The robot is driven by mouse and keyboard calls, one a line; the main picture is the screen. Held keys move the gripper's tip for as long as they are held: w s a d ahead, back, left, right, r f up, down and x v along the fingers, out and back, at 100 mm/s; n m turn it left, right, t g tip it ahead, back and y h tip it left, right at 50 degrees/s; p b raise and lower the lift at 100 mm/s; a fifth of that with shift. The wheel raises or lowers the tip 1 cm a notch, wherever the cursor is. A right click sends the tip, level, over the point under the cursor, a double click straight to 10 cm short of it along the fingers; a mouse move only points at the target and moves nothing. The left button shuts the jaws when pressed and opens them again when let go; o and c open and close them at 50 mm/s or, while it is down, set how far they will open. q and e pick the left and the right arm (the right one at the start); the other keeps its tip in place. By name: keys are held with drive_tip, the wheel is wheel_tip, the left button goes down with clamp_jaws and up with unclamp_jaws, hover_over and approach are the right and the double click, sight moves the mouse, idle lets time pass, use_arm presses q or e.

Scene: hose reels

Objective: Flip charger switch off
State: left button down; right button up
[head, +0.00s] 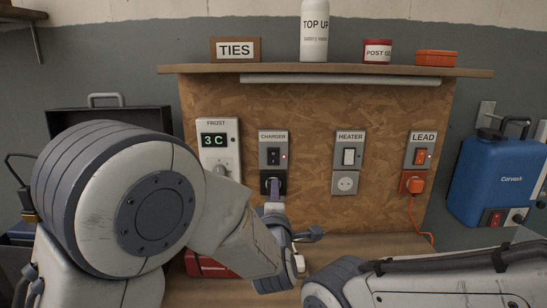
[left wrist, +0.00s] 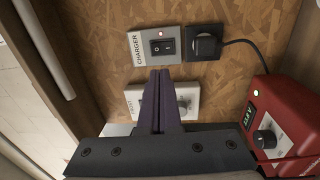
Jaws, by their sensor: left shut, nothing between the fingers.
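The charger switch (head: 273,155) is a black rocker on a grey plate labelled CHARGER, on the chipboard panel, with a small reddish light beside it. In the left wrist view the charger switch (left wrist: 164,46) shows turned sideways, with marks on the rocker. A black plug (left wrist: 207,46) sits in the socket beside it. My left gripper (head: 273,184) is shut and empty, its purple fingers in front of that socket, just below the switch in the head view. In the left wrist view the left gripper (left wrist: 158,74) appears apart from the switch. My right gripper is out of view.
A FROST thermostat (head: 218,145) is left of the switch; a HEATER switch (head: 348,156) and an orange LEAD switch (head: 421,156) are to the right. A red charger (left wrist: 287,120) is cabled to the black plug. A shelf (head: 330,70) juts out above.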

use_arm(q)
drive_tip(key=shift+w+r, duration=0.2)
drive_tip(key=shift+a, duration=0.1)
drive_tip(key=p, duration=0.5)
approach(274, 154)
drive_tip(key=w, duration=0.6)
drive_tip(key=shift+r, duration=0.4)
drive_tip(key=shift+w, duration=0.35)
